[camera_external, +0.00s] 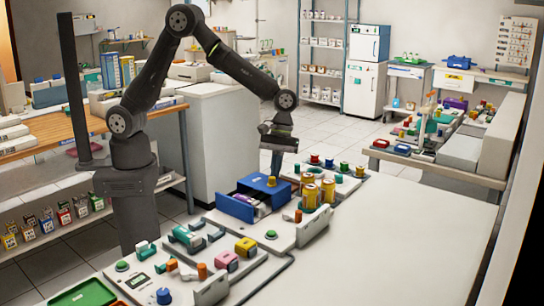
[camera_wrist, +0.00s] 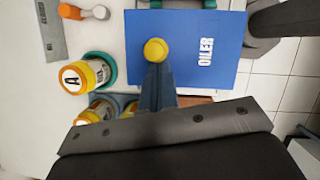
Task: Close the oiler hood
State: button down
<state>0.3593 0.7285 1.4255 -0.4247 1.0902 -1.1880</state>
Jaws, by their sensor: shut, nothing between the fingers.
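The oiler's blue hood (camera_external: 262,187) is on the middle of the bench, with a yellow knob (camera_external: 271,181). Pale contents show between the hood and a lower blue panel (camera_external: 235,208), so the unit looks open. In the wrist view, a blue panel (camera_wrist: 185,35) reads OILER, and the round yellow knob (camera_wrist: 156,50) stands near its lower left. My gripper (camera_wrist: 157,72) is shut and empty, its fingertips close to the knob; I cannot tell whether they touch it. In the external view, my gripper (camera_external: 276,158) is above the hood.
Yellow canisters (camera_external: 311,193) stand just right of the oiler; one marked A (camera_wrist: 80,78) is left of my fingers. Small coloured parts, including a pink block (camera_external: 228,260), sit on panels in front. The bench's right side (camera_external: 400,250) is clear.

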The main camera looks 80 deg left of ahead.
aim_at(262, 187)
jog(key=s+d, duration=0.6)
jog(key=shift+s+d, duration=0.1)
jog(key=shift+s, duration=0.05)
jog(key=w+a, duration=0.1)
jog(key=a, duration=0.1)
jog(key=w+a, duration=0.1)
jog(key=a, duration=0.1)
jog(key=shift+w+r, duration=0.25)
jog(key=shift+w, duration=0.05)
jog(key=v, duration=0.9)
jog(key=shift+r, duration=0.25)
